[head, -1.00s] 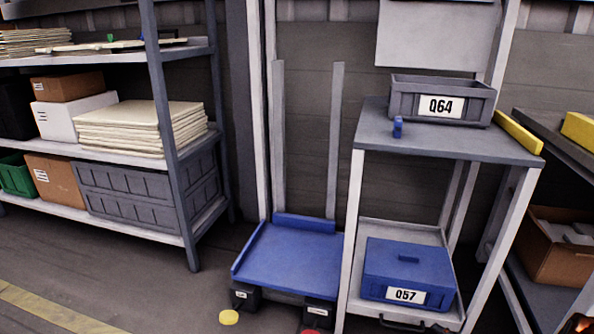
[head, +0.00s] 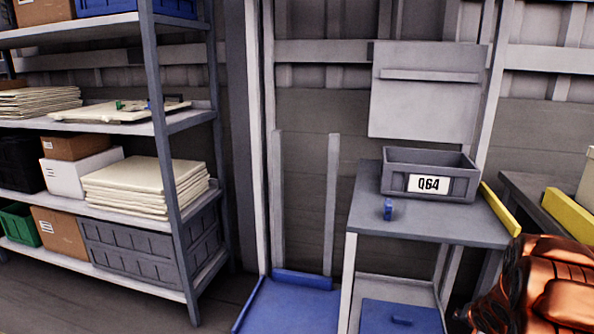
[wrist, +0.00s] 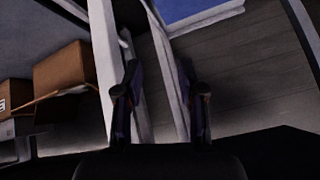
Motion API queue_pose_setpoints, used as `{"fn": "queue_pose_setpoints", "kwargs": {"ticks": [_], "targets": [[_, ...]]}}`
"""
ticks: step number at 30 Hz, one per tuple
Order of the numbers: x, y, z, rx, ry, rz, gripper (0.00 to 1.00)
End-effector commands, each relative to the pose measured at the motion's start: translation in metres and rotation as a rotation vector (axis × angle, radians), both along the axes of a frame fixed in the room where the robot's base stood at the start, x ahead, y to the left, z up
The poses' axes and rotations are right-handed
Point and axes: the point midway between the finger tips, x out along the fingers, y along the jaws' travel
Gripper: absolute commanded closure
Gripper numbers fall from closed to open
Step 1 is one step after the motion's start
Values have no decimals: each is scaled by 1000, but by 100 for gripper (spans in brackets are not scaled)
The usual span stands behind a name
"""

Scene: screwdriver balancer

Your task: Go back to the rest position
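My gripper (wrist: 160,88) shows in the wrist view with its two dark fingers apart and nothing between them. Behind the fingers the wrist view shows a pale upright post, floor and part of a blue surface. In the head view the gripper itself is not visible; the copper-coloured part of my arm (head: 545,290) fills the lower right corner, in front of the right-hand bench.
A grey workstand (head: 430,228) holds a grey bin labelled Q64 (head: 400,182) and a small blue item (head: 388,210). Loaded shelving (head: 165,130) is at left; cardboard boxes (wrist: 65,80) show in the wrist view.

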Motion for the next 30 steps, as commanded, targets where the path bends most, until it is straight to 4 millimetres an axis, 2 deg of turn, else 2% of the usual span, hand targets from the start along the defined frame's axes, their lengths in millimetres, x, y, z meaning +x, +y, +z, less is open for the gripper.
{"fn": "queue_pose_setpoints", "kwargs": {"ticks": [1,3,8,15,23,30], "targets": [[-3,5,31,-31,22,2,61],[-9,12,58,-67,56,2,61],[-30,32,113,-131,142,5,61],[-71,72,192,-187,276,27,61],[-130,129,265,-191,424,88,61],[-195,188,325,-153,558,187,61]]}}
